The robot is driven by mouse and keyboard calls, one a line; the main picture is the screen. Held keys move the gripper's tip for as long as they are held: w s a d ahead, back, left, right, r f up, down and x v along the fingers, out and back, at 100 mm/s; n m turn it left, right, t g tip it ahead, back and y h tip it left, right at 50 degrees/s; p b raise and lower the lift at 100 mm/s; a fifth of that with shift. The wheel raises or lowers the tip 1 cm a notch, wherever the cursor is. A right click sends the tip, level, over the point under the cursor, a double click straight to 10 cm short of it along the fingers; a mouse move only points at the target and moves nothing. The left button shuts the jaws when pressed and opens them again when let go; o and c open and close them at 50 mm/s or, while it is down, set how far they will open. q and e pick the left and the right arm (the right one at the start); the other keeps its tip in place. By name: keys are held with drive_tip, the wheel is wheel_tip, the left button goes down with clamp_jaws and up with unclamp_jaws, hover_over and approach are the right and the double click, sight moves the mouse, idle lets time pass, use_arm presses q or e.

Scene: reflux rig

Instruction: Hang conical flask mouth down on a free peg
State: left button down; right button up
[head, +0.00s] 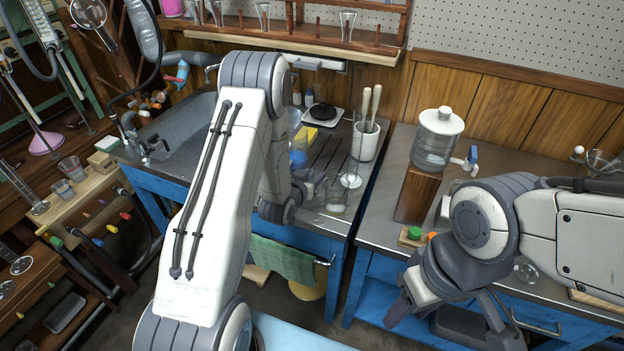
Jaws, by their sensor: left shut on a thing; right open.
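My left arm reaches over the sink bench, and its gripper (298,196) is shut, with its fingertips mostly hidden behind my own wrist. Clear glassware (338,198) shows just right of it over the bench; it looks like the conical flask, but the grip itself is hard to see. A wooden peg rack (290,38) runs along the back wall. Clear glass pieces (347,22) sit on some of its pegs, while a bare peg (317,28) and another bare peg (378,37) stand near them. My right gripper (447,318) is open and empty, low before the right bench.
A white pot with pestles (367,140) stands on the sink bench's right. A lidded glass jar (436,140) stands on a wooden block (414,196) on the right bench. A gap separates the benches. A green towel (283,262) hangs in front.

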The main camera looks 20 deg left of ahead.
use_arm(q)
drive_tip(key=shift+f, duration=0.55)
drive_tip(key=shift+f, duration=0.1)
drive_tip(key=shift+c, duration=1.8)
unclamp_jaws()
drive_tip(key=v, duration=0.9)
drive_tip(key=shift+s+a+r, duration=0.1)
drive_tip(key=shift+s+r, duration=0.15)
drive_tip(key=shift+s, duration=0.05)
drive_tip(key=p+v, duration=0.1)
drive_tip(key=p, duration=0.3)
drive_tip(key=shift+s+r, duration=0.2)
drive_tip(key=shift+r, duration=0.1)
drive_tip(key=shift+s+p, duration=0.45)
drive_tip(key=shift+p, duration=0.35)
